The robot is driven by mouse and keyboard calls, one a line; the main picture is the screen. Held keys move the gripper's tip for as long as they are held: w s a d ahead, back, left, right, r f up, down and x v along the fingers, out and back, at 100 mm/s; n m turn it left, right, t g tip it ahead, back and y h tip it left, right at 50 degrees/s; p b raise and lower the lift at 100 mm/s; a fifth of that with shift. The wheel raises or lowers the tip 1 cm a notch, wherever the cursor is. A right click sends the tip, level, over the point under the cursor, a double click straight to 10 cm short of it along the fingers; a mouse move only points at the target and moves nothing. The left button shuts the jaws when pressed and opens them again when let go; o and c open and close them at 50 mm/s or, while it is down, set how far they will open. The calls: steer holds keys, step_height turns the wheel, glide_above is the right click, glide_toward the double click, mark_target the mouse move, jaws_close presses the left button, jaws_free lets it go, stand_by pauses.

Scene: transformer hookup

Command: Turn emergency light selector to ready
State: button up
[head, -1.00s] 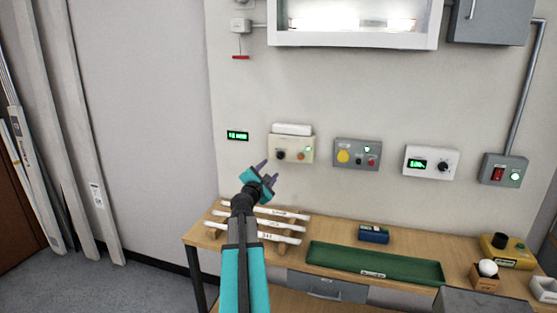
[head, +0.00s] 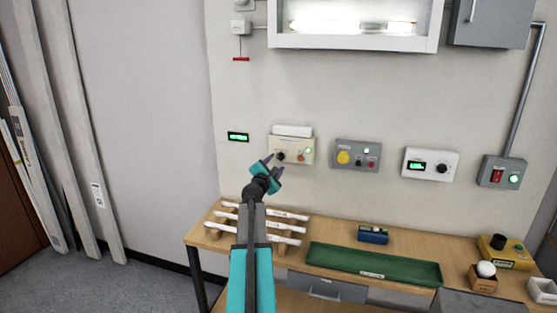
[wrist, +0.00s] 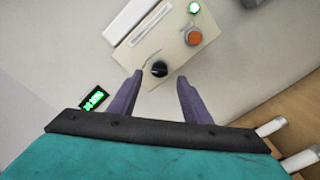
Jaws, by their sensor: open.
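The emergency light unit is a cream box (head: 291,149) on the wall, with a white light bar (head: 292,130) on top. Its black selector knob (head: 280,156) is at the lower left of the box, beside an orange button (head: 301,158) and a lit green lamp (head: 309,151). In the wrist view the knob (wrist: 159,69) lies just beyond and between the fingertips. My gripper (head: 273,163) is open and empty, its fingers (wrist: 159,78) pointing at the box. I cannot read which position the knob is in.
A small green display (head: 238,136) is left of the box. A grey panel with a yellow button (head: 343,157) is to the right. Below, a wooden bench holds white tubes (head: 262,225) on a rack and a green tray (head: 373,265).

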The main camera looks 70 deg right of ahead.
mark_target(280, 158)
steer(key=shift+w+d+p, duration=0.2)
steer(key=shift+d+p, duration=0.5)
steer(key=shift+d, duration=2.2)
steer(key=c, duration=1)
steer(key=shift+a+f, duration=0.1)
steer(key=shift+a, duration=0.1)
steer(key=shift+c, duration=0.2)
steer(key=shift+d, duration=0.1)
